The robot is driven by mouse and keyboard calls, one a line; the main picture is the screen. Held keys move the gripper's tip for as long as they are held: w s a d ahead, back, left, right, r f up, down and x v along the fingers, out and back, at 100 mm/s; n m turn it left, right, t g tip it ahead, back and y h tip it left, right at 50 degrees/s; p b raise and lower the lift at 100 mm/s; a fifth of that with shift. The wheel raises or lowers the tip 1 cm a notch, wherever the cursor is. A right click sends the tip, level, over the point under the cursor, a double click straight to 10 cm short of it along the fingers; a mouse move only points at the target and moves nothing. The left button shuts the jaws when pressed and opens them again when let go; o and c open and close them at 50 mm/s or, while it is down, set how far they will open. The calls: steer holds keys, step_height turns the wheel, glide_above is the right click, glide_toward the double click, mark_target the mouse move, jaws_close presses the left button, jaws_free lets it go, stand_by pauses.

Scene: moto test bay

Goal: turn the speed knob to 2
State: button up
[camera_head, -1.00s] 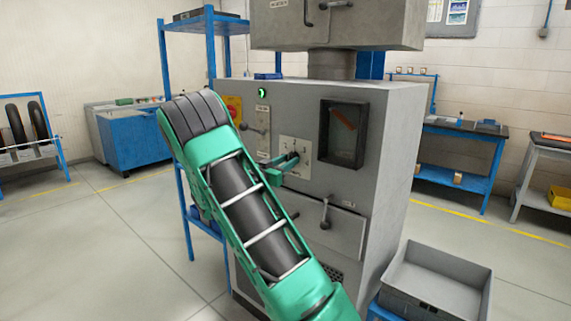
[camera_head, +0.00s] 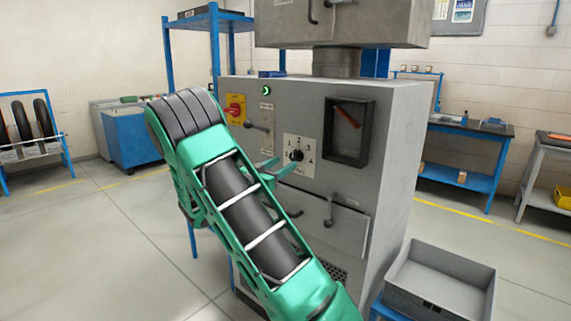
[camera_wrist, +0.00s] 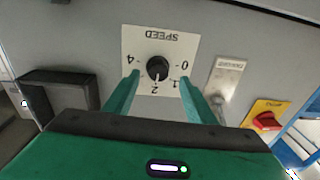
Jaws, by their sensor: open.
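The speed knob (camera_head: 296,155) is a round black dial on a white plate on the machine's grey front. In the wrist view the knob (camera_wrist: 158,68) appears upside down, with the SPEED label and numbers around it. Its small pale pointer mark appears to be at the 2. The 3 is hidden behind a finger there. My gripper (camera_head: 282,167) is open and empty, just in front and to the lower left of the knob.
A red-and-yellow switch (camera_head: 235,108) and a lever (camera_head: 257,127) are left of the plate. A recessed dark gauge window (camera_head: 348,131) is to the right, and a handle (camera_head: 328,210) is below. A grey bin (camera_head: 440,284) stands at the lower right.

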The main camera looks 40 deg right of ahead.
mark_target(292, 157)
steer(key=a, duration=0.5)
steer(key=shift+s+a+f, duration=0.3)
steer(key=shift+s, duration=0.05)
steer(key=shift+d+r, duration=0.1)
steer(key=d+n, duration=0.1)
steer(key=d, duration=0.2)
steer(key=w+d, duration=0.1)
steer(key=d, duration=0.3)
steer(key=d+r+n, duration=0.1)
steer(key=d, duration=0.3)
steer(key=shift+w+d+n+y, duration=0.15)
steer(key=shift+n+y, duration=0.15)
steer(key=shift+y, duration=0.1)
steer(key=shift+c, duration=0.6)
steer(key=shift+r, duration=0.1)
steer(key=c, duration=0.8)
